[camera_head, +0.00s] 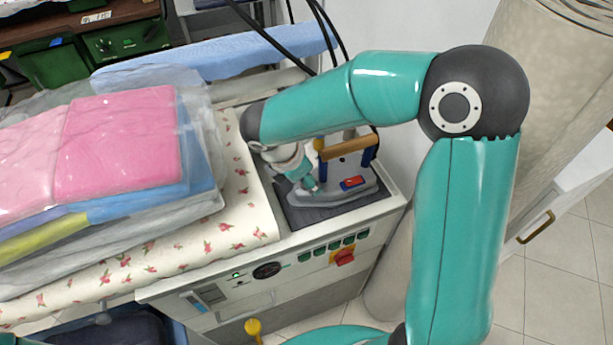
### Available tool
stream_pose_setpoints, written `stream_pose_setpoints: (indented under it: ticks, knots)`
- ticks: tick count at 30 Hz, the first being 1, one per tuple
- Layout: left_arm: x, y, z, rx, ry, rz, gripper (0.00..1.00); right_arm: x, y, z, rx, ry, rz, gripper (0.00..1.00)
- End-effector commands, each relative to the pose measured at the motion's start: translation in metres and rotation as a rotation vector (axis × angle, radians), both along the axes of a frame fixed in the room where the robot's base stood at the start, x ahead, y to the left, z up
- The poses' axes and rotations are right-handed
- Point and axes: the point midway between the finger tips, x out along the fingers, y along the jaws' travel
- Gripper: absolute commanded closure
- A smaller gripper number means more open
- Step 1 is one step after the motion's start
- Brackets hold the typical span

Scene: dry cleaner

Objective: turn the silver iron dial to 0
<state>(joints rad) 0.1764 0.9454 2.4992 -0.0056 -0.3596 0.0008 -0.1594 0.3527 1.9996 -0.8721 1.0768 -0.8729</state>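The silver iron (365,193) rests on a dark pad (310,216) at the right end of the ironing station. It has a wooden handle (348,145) on blue posts and a small red part (352,183) on top. I cannot make out a dial or its setting; my arm covers part of the iron's left side. My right arm reaches in from the right, above the iron. My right gripper (308,184) is low at the iron's left side, close to its body. Its fingers are too small and hidden to show whether they are open or touching. My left gripper is not in view.
Bagged folded clothes (120,145) lie on the floral ironing cover (240,235) at left. The front panel (300,272) has green switches and a red knob (344,257). Black cables hang behind the iron. A beige cylinder (550,90) stands at right.

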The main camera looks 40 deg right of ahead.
Motion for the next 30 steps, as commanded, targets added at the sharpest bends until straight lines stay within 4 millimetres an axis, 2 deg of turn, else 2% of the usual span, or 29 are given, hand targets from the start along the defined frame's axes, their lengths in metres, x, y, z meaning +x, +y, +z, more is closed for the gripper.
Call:
stream_pose_setpoints:
  ticks: [5,19,24,30]
  knots:
    - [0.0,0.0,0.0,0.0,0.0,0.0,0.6,0.001,0.006,0.014,0.0,-0.005,0.001,0.44]
    - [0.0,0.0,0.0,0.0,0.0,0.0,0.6,-0.004,0.04,0.093,0.002,-0.005,0.002,0.44]
    - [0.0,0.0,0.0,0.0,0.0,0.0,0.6,-0.005,0.045,0.107,0.001,-0.001,0.002,0.44]
    - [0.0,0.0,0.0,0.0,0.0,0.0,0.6,-0.006,0.046,0.109,0.002,0.0,0.001,0.44]
